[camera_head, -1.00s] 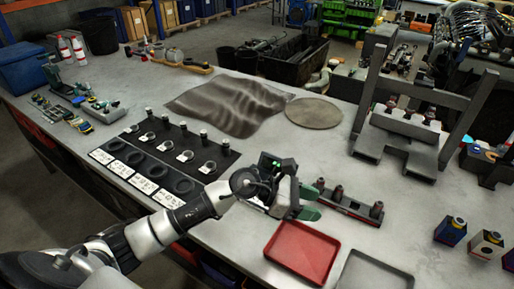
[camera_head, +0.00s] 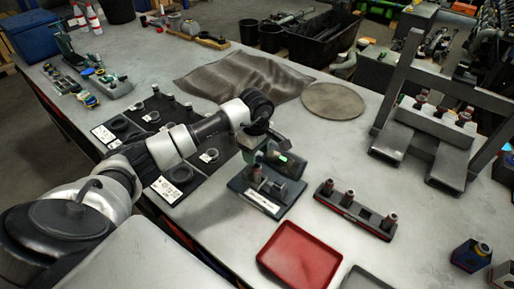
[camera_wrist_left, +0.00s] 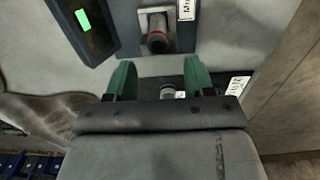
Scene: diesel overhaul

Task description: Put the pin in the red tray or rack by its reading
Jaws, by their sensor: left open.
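My left gripper (camera_head: 268,158) is over a dark measuring stand (camera_head: 240,185) on the bench, partly covering it. In the left wrist view its green fingers (camera_wrist_left: 160,82) are apart. A small metal cylinder (camera_wrist_left: 167,92) shows between them, seemingly apart from both. A pin with a reddish-brown end (camera_wrist_left: 156,42) sits in a grey holder just beyond the fingertips. A display with a lit green patch (camera_wrist_left: 83,19) stands beside it; its reading is not legible. The empty red tray (camera_head: 298,256) lies in front. A red-edged rack (camera_head: 355,212) to its right holds several pins. My right gripper is not seen.
A grey tray (camera_head: 364,279) is beside the red tray. A black mat with rings and pins (camera_head: 135,125) lies left, partly behind my arm. A grey metal frame (camera_head: 435,148) stands right. Behind are a cloth (camera_head: 243,78) and a round disc (camera_head: 333,101). The bench between is clear.

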